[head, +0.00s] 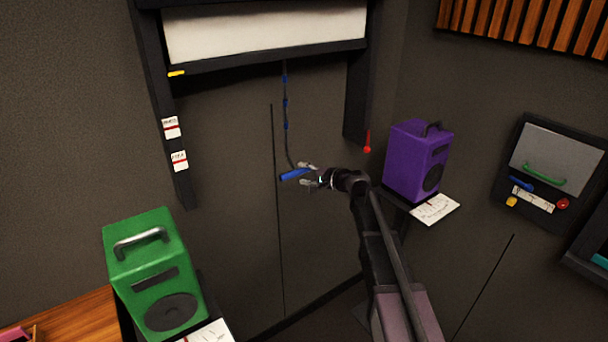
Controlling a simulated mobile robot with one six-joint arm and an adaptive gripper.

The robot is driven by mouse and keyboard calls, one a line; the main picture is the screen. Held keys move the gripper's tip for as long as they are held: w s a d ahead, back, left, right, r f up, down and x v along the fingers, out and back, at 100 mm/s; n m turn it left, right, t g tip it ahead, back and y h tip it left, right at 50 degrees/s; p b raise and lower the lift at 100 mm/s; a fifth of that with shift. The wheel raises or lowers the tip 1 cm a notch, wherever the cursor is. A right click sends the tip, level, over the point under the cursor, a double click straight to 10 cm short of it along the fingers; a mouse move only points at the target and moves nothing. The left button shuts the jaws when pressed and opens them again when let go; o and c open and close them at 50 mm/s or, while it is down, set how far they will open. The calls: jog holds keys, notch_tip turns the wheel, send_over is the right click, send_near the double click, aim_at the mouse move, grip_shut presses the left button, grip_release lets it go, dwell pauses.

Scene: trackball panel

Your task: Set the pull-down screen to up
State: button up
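The pull-down screen (265,35) is a white sheet in a dark frame at the top. Its dark bottom bar (270,58) sits well above the labels on the left post, with a yellow marker (176,73) at its left end. A dark cord with blue bands (285,100) hangs from the bar and bends near its lower end. A blue handle (292,175) is at that end, tilted. My gripper (309,176) is at the handle's right end, fingers either side of it. Whether they grip it is too small to tell.
White labels (171,127) (179,160) are on the left post. A red-tipped lever (367,142) hangs by the right post. A green speaker (157,275) stands lower left, a purple speaker (415,162) right. A panel with a green handle (544,176) is at far right.

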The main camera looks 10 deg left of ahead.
jog(key=shift+f+b, duration=6.9)
jog(key=shift+f, duration=0.35)
jog(key=p+v, duration=0.1)
jog(key=v, duration=1.3)
jog(key=shift+f+p, duration=0.3)
jog(key=shift+f, duration=0.05)
jog(key=shift+r, duration=0.15)
jog(key=shift+w+a+r+p, duration=0.1)
jog(key=shift+r+p, duration=0.75)
jog(key=shift+p, duration=0.1)
jog(key=shift+w+a, duration=0.1)
jog(key=shift+a, duration=0.05)
jog(key=b+x, duration=0.2)
jog(key=x, duration=1.1)
jog(key=shift+a+f, duration=0.25)
jog(key=shift+w, duration=0.1)
